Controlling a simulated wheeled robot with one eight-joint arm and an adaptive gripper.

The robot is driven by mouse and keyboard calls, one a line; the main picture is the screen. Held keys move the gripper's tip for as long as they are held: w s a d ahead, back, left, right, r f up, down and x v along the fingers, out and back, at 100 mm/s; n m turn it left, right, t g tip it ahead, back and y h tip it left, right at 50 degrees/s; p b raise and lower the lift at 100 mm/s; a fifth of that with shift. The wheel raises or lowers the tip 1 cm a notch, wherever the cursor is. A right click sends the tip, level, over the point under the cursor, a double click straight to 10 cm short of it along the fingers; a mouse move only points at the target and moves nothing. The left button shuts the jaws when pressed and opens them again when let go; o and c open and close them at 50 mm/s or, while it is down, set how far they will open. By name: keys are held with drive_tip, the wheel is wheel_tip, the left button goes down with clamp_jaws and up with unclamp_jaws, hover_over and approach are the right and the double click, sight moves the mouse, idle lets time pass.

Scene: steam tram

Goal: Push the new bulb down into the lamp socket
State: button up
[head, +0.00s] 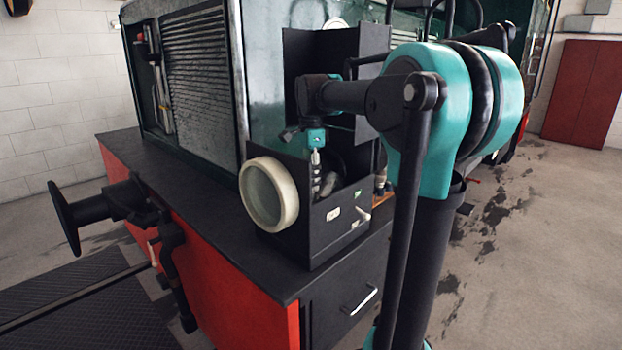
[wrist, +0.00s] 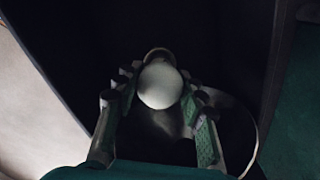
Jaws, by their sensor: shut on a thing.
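The lamp is a dark box (head: 312,232) with a pale round lens ring (head: 270,195) on its front and its top open. My gripper (head: 316,170) points down into the box from above. In the wrist view my gripper (wrist: 160,90) has one finger on each side of a white round bulb (wrist: 159,85) and is shut on it. A dull ring (wrist: 157,54) shows just behind the bulb and may be part of the socket. The bulb hides most of the socket, so I cannot tell whether they touch.
A raised dark panel (head: 372,85) stands close behind and right of my gripper. The lamp stands on a black ledge (head: 190,190) above the red tram front (head: 220,275). A black buffer (head: 65,218) juts out at left. Red cabinets (head: 582,95) stand far right.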

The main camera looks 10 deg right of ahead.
drive_tip(key=shift+f, duration=0.75)
drive_tip(key=shift+c, duration=0.6)
drive_tip(key=o, duration=1.3)
drive_tip(key=shift+o, duration=0.6)
drive_tip(key=o, duration=0.4)
drive_tip(key=shift+r, duration=3)
